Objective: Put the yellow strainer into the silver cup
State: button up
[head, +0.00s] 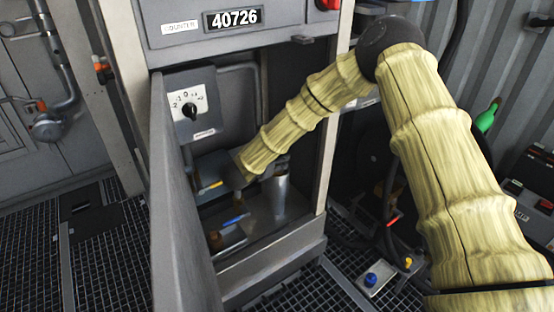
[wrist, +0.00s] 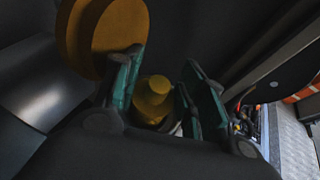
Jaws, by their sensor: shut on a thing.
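In the wrist view the yellow strainer shows as a dark yellow round part (wrist: 152,98) between the two teal fingers. A larger yellow disc (wrist: 100,30) shows partly behind the left finger; I cannot tell whether both belong to one piece. My gripper (wrist: 165,95) is shut on the strainer. In the head view my gripper (head: 236,180) is inside the open cabinet, small and dark. The silver cup (head: 279,198) stands upright on the cabinet floor, just right of my gripper, its top partly hidden by my arm. A curved silver surface (wrist: 40,85) at the wrist view's left may be the cup.
The cabinet door (head: 178,200) stands open at the left, and the right cabinet post (head: 325,130) is close to my arm. A blue item (head: 235,220) and a brown item (head: 228,238) lie on the cabinet floor. A dial panel (head: 188,106) is on the back wall.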

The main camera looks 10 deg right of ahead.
jog(key=shift+f, duration=0.25)
jog(key=shift+f+b, duration=0.65)
jog(key=o, duration=1.1)
jog(key=shift+s, duration=0.1)
jog(key=v, duration=0.7)
jog(key=shift+r, duration=0.15)
jog(key=shift+s+a, duration=0.1)
jog(key=shift+a, duration=0.05)
